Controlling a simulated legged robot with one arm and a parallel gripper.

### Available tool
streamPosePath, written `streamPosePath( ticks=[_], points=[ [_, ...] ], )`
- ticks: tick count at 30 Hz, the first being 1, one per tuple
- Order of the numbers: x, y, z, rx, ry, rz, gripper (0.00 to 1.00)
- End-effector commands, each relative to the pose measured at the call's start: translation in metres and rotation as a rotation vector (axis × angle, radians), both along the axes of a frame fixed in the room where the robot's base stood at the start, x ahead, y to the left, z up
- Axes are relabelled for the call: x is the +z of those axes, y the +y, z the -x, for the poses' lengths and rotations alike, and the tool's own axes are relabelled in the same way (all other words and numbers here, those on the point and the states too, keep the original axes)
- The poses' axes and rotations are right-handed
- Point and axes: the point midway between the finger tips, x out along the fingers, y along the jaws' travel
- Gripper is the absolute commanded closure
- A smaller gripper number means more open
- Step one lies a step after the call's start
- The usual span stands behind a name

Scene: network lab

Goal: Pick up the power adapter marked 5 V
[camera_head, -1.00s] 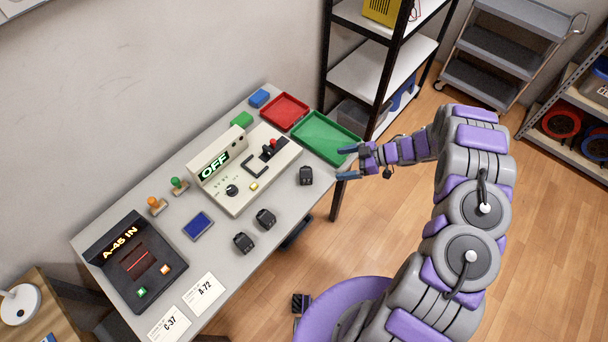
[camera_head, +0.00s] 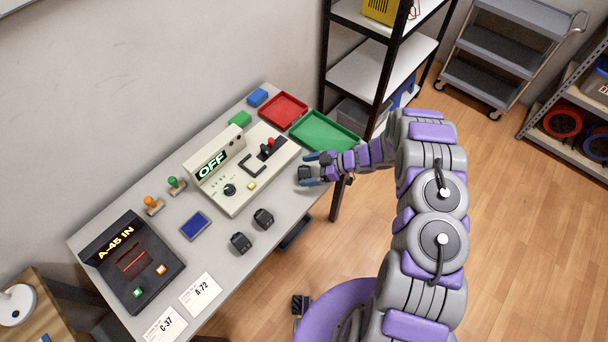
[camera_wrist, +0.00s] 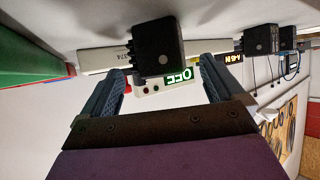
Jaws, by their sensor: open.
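Three black power adapters are on the grey table; their markings are too small to read. One adapter (camera_head: 304,173) is near the table's right edge, at my gripper (camera_head: 310,170). Two more, the middle adapter (camera_head: 263,218) and the front adapter (camera_head: 241,242), lie further left. In the wrist view, one adapter (camera_wrist: 158,45) appears large, centred between the two blue fingers of my gripper (camera_wrist: 162,72). The fingers are apart on either side of it; contact cannot be told. Another adapter (camera_wrist: 260,38) shows to the right there.
A control box (camera_head: 228,178) reading OFF stands behind the adapters. A green tray (camera_head: 345,143) and red tray (camera_head: 283,110) are at the back. A dark console (camera_head: 150,272) reading A-45 IN, a blue pad (camera_head: 195,226) and stamps (camera_head: 176,186) are left. Shelving (camera_head: 370,72) stands behind.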

Motion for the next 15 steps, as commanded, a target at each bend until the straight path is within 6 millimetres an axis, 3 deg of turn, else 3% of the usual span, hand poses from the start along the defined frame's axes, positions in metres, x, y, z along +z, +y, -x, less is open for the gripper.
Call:
streamPosePath(
  ticks=[6,15],
  points=[
    [-0.016,0.028,-0.001,0.002,0.001,0.003,0.05],
    [-0.018,0.033,-0.002,-0.001,0.000,0.003,0.05]
  ],
)
